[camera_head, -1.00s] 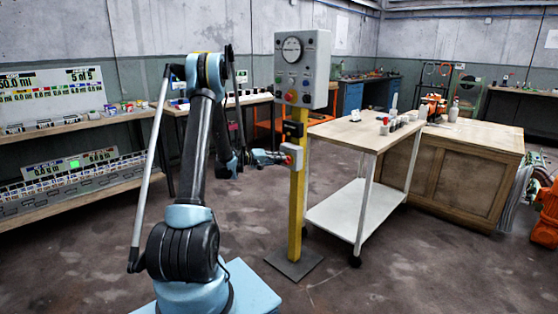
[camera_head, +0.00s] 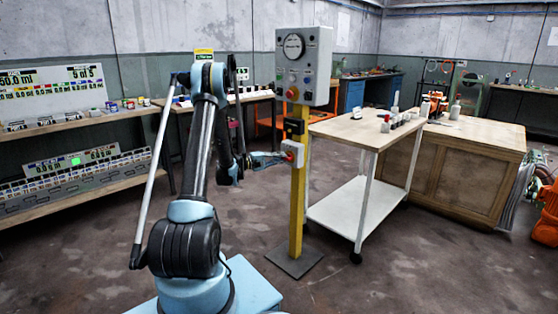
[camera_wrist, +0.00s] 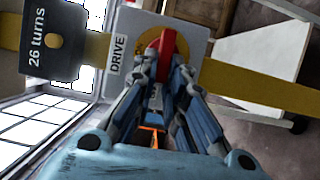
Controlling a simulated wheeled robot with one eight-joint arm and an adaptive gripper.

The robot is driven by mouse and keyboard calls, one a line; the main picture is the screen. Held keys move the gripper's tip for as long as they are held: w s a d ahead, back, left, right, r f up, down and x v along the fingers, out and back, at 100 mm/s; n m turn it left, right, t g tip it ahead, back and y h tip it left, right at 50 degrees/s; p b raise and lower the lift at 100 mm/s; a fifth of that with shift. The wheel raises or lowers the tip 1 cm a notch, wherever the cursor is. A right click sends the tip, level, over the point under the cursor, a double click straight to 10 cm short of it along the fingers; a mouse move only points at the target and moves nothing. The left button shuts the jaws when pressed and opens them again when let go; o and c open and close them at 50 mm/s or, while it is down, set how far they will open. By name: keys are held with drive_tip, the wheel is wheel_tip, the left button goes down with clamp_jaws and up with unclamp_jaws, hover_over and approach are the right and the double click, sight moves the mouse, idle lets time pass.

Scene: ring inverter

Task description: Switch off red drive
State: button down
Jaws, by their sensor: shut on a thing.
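The red drive switch (camera_wrist: 168,42) is a red handle on a yellow disc, on a grey plate marked DRIVE (camera_wrist: 134,32). In the head view its small grey box (camera_head: 299,154) sits on the yellow post (camera_head: 297,205). My gripper (camera_wrist: 166,62) is shut on the red handle, with one finger on each side of it. In the head view my gripper (camera_head: 269,159) reaches the box from the left. The fingers hide the handle's lower end, and the handle's exact turn angle is hard to tell.
A black counter reading 26 turns (camera_wrist: 54,40) is beside the drive plate. A grey control panel (camera_head: 304,65) with a dial and buttons tops the post. A wheeled table (camera_head: 350,132) stands close on the right. Floor left of the post is clear.

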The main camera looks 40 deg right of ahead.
drive_tip(key=shift+w+f, duration=0.1)
drive_tip(key=shift+w, duration=0.05)
drive_tip(key=c, duration=1.6)
unclamp_jaws()
drive_tip(key=shift+c, duration=0.2)
drive_tip(key=shift+a, duration=0.1)
drive_tip(key=v, duration=1.2)
